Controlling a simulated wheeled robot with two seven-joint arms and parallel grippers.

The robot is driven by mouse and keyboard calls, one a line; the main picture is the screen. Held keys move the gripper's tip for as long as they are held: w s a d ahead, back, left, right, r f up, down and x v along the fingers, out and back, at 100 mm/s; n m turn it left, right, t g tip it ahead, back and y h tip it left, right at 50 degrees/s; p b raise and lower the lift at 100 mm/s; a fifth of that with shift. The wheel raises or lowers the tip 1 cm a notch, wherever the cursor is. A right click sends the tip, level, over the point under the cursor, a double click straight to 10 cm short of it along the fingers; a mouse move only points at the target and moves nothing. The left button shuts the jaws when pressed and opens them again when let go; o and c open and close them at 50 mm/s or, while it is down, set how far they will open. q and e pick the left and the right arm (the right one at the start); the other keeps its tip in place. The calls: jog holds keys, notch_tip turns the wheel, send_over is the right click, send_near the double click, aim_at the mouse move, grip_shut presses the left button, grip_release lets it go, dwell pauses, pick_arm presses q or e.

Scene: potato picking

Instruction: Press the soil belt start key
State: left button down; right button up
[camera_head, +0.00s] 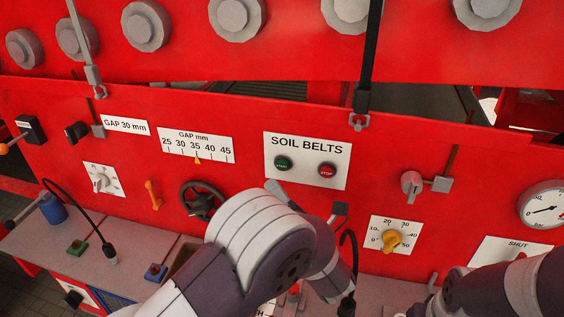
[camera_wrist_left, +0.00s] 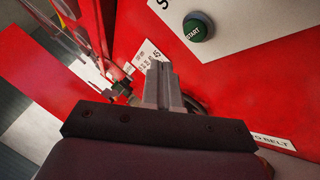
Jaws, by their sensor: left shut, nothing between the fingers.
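The green START key (camera_head: 283,163) sits on the white SOIL BELTS plate (camera_head: 335,178) on the red panel, left of the red STOP key (camera_head: 327,170). My left gripper (camera_head: 273,186) shows only as grey fingertips above my arm, just below the plate's lower left edge; the rest is hidden by the arm. In the left wrist view the fingers (camera_wrist_left: 160,75) are together and empty. There the START key (camera_wrist_left: 197,27) lies above and right of the tips, with a gap in the picture. My right arm enters at lower right; its gripper is not visible.
Left of the plate are a gap scale (camera_head: 197,145) and a black handwheel (camera_head: 201,200). Right are a grey knob (camera_head: 411,183), a yellow dial knob (camera_head: 391,241) and a pressure gauge (camera_head: 545,207). A grey ledge (camera_head: 125,225) with several small controls runs below.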

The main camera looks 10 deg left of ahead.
aim_at(282, 165)
pick_arm(q)
jog(key=shift+w+b, duration=0.85)
jog(key=shift+w, duration=0.95)
dwell(0.6)
jog(key=shift+w+b, duration=0.4)
jog(key=shift+b, duration=0.35)
